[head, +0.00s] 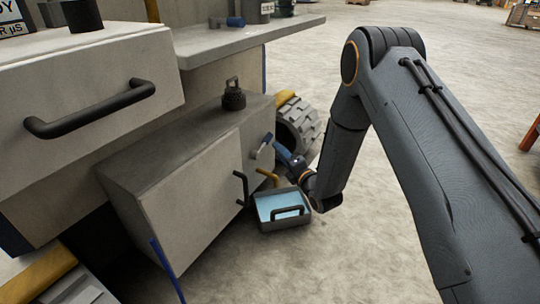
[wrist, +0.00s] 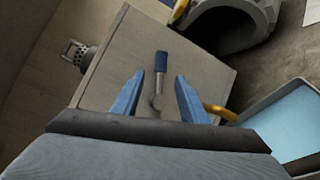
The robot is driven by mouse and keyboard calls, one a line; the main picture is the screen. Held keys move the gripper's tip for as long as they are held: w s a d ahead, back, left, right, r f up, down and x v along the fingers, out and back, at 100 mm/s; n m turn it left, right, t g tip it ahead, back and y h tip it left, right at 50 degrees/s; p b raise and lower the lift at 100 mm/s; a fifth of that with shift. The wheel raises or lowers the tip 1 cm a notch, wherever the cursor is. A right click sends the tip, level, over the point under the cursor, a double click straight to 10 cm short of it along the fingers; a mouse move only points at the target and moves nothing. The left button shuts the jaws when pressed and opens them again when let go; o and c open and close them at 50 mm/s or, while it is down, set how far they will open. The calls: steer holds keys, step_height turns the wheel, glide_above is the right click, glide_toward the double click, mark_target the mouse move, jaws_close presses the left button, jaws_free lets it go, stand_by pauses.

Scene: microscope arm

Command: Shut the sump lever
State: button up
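The sump lever (wrist: 161,62) has a blue grip on a silver shank. It is mounted on the end face of a grey box, and its grip points up in the wrist view. In the head view the lever (head: 267,141) is at the box's right end. My gripper (wrist: 160,80) is open, with its blue fingers apart. The lever shows between them in the picture, with a gap on each side; I cannot tell how deep it sits. In the head view my gripper (head: 284,153) is just right of the lever.
A yellow pipe (wrist: 220,112) comes out below the lever. A grey tray with blue liquid (head: 283,204) stands on the floor under it. A wheel (head: 301,127) is behind. A black cap (head: 233,98) stands on the box top. The floor to the right is open.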

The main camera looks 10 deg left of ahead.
mark_target(264, 145)
steer(key=b+x, duration=0.4)
steer(key=x, duration=0.4)
steer(key=shift+s+a+f+n+y, duration=0.15)
steer(key=shift+a+f+n+y, duration=0.15)
steer(key=shift+a+n, duration=0.1)
steer(key=shift+d, duration=0.1)
jaws_close()
